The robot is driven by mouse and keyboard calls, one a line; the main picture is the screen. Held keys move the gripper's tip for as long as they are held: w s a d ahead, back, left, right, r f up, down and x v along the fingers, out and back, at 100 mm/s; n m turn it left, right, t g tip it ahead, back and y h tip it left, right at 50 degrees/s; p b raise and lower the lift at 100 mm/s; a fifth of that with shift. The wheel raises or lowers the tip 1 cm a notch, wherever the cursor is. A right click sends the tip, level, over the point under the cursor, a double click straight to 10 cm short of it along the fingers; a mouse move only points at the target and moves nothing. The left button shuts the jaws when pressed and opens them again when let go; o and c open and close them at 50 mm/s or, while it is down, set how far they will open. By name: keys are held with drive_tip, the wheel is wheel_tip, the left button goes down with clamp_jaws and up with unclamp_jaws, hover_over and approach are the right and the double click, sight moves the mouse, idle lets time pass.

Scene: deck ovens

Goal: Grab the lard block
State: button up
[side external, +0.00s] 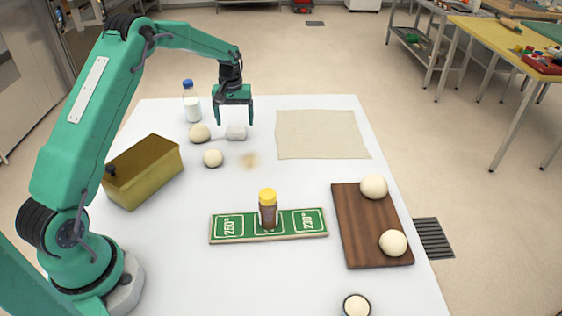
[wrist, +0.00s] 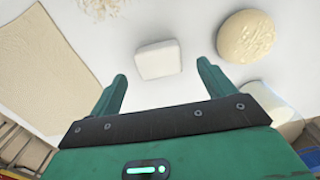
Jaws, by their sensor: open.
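The lard block (side external: 236,132) is a small white block with rounded edges, lying on the white table beside a dough ball (side external: 199,133). My gripper (side external: 232,122) is open and empty, just above the block in the side external view. In the wrist view the lard block (wrist: 158,59) lies beyond the fingertips, roughly between the lines of the two fingers of my gripper (wrist: 160,75). Nothing is between the fingers.
A milk bottle (side external: 192,103) stands behind the dough ball. Another dough ball (side external: 213,158) and a flour patch (side external: 250,160) lie nearer. A beige sheet (side external: 320,134) is right, a yellow tin (side external: 148,172) left. A brown jar (side external: 268,210) stands on a green sign.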

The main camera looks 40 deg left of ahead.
sight(236, 128)
drive_tip(key=shift+d+f, duration=0.1)
drive_tip(key=shift+f, duration=2.15)
drive_tip(key=c, duration=1.1)
drive_tip(key=shift+r, duration=0.2)
drive_tip(key=shift+r, duration=0.55)
drive_tip(key=r, duration=0.3)
drive_tip(key=shift+d+r, duration=0.1)
drive_tip(key=shift+d, duration=0.3)
drive_tip(key=s+d+r, duration=0.2)
drive_tip(key=d+r, duration=0.4)
drive_tip(key=d, duration=0.4)
drive_tip(key=shift+s+d+r, duration=0.15)
drive_tip(key=shift+d+r, duration=0.05)
drive_tip(key=shift+d, duration=0.15)
